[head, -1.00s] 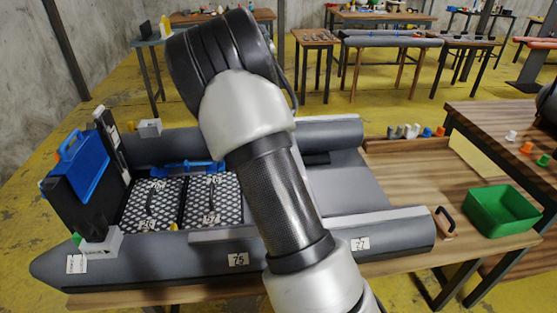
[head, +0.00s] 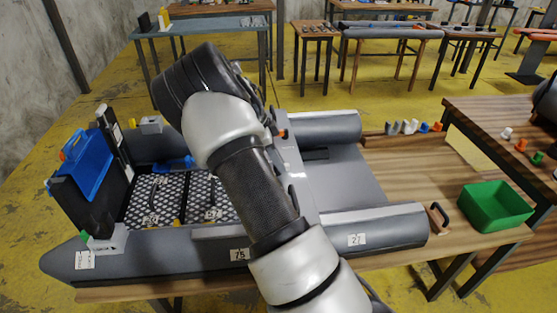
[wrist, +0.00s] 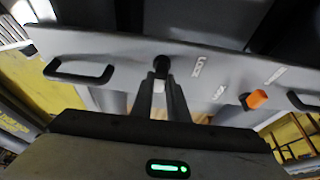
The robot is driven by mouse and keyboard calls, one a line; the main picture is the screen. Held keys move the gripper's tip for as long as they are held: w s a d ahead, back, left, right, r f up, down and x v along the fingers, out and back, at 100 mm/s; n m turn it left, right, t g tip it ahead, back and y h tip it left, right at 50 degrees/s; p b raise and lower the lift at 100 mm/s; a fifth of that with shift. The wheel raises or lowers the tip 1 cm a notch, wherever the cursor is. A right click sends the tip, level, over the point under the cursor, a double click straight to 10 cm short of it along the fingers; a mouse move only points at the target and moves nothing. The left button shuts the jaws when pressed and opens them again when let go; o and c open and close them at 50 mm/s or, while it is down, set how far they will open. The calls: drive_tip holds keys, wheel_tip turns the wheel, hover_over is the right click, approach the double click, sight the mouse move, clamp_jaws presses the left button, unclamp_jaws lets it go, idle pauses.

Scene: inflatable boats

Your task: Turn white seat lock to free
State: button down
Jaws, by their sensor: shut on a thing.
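The grey seat plank (wrist: 215,78) crosses the wrist view, with a black handle at each side. My gripper (wrist: 161,80) is at its middle, shut on a small white piece (wrist: 158,87) that looks like the white seat lock. A dark round knob (wrist: 161,62) shows just beyond the fingertips. Most of the lock is hidden between the fingers, so its turned position cannot be told. An orange lock (wrist: 256,99) stands on the plank to the right; it also shows in the head view (head: 284,133). In the head view my arm hides the gripper and the white lock.
The grey inflatable boat (head: 150,260) lies on a wooden table, with patterned floor panels (head: 155,200) and a blue case (head: 88,165) at its left end. A green bin (head: 495,207) and several small colored pieces are at the right. Black handles (wrist: 80,74) stick out from the plank.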

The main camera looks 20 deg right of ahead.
idle(0.4)
drive_tip(key=c, duration=1.7)
unclamp_jaws()
drive_tip(key=p+v, duration=0.2)
drive_tip(key=v, duration=1.5)
drive_tip(key=shift+w+a+r+p, duration=0.1)
drive_tip(key=shift+p, duration=0.2)
